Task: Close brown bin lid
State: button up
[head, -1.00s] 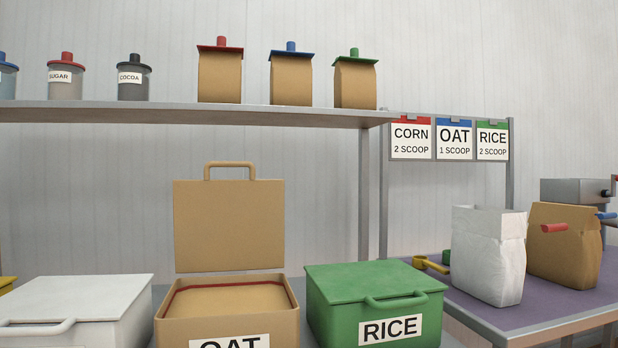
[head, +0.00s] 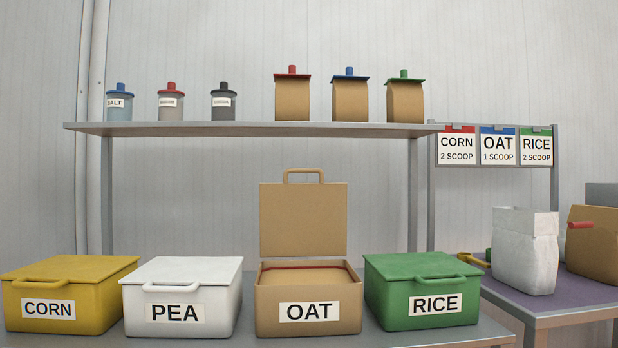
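The brown bin (head: 266,308), labelled OAT, stands on the grey bench between the white and green bins. Its brown lid (head: 303,222) is open and stands upright at the back of the bin, with its handle (head: 304,172) at the top. Tan contents and a red line along the inner rim show inside the bin. My gripper is not in view.
A yellow CORN bin (head: 75,290), white PEA bin (head: 180,285) and green RICE bin (head: 422,285) have closed lids. A side table at right holds a white bag (head: 525,252) and a brown bag (head: 592,245).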

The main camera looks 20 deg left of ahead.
aim_at(300, 219)
jog(key=u, duration=0.3)
jog(key=i, duration=0.9)
jog(key=u, duration=0.7)
jog(key=i, duration=0.25)
jog(key=u, duration=0.2)
